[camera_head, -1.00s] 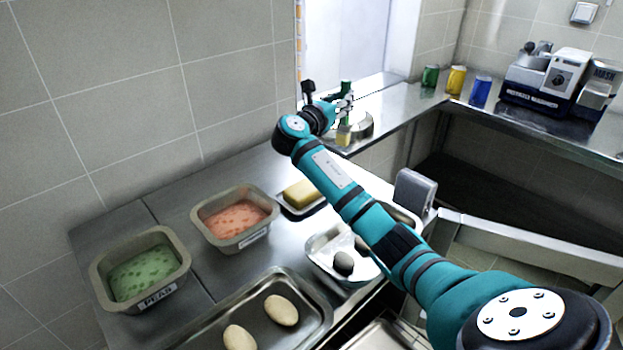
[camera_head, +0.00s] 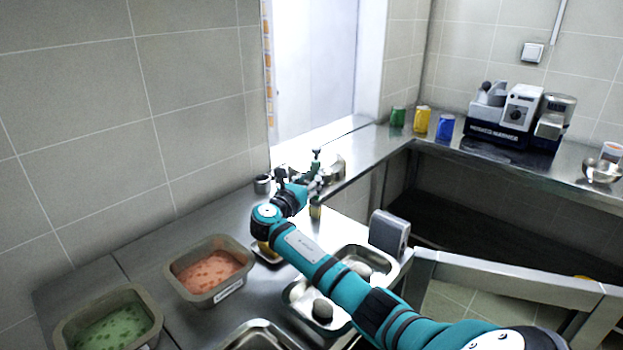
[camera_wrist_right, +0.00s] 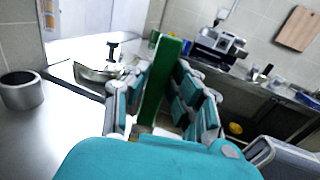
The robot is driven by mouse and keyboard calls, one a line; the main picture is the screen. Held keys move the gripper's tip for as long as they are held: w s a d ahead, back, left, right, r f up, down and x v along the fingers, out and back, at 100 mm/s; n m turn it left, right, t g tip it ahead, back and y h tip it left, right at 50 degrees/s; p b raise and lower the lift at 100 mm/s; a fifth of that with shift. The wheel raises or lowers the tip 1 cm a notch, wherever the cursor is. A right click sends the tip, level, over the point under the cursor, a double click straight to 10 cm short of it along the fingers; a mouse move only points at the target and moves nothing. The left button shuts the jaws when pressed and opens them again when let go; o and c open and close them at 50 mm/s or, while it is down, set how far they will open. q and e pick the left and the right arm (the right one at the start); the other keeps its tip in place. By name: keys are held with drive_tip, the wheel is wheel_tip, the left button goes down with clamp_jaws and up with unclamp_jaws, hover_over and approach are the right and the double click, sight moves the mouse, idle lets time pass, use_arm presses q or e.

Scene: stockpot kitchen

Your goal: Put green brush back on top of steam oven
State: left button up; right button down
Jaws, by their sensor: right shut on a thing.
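My right gripper (camera_head: 314,184) is shut on the green brush (camera_wrist_right: 160,85), which stands roughly upright between its fingers in the right wrist view. In the head view, the brush's green end (camera_head: 316,160) shows above the fingers and a yellowish end (camera_head: 315,211) below them. The gripper is at the far end of the steel counter, near the window opening. I cannot make out a steam oven for certain in these frames. My left gripper is not in view.
A round metal pan (camera_wrist_right: 98,70) and a grey metal cup (camera_wrist_right: 22,90) are close to the gripper. Green (camera_head: 398,117), yellow (camera_head: 421,120) and blue (camera_head: 445,127) cans stand on the back shelf. A blue-based appliance (camera_head: 515,120) stands right of them. Food tubs (camera_head: 208,270) sit at the lower left.

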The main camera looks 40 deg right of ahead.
drive_tip(key=c, duration=1.1)
unclamp_jaws()
drive_tip(key=shift+f, duration=0.15)
drive_tip(key=shift+p+v, duration=3.85)
drive_tip(key=shift+v, duration=2.15)
drive_tip(key=shift+w+r, duration=0.1)
drive_tip(key=shift+r, duration=0.1)
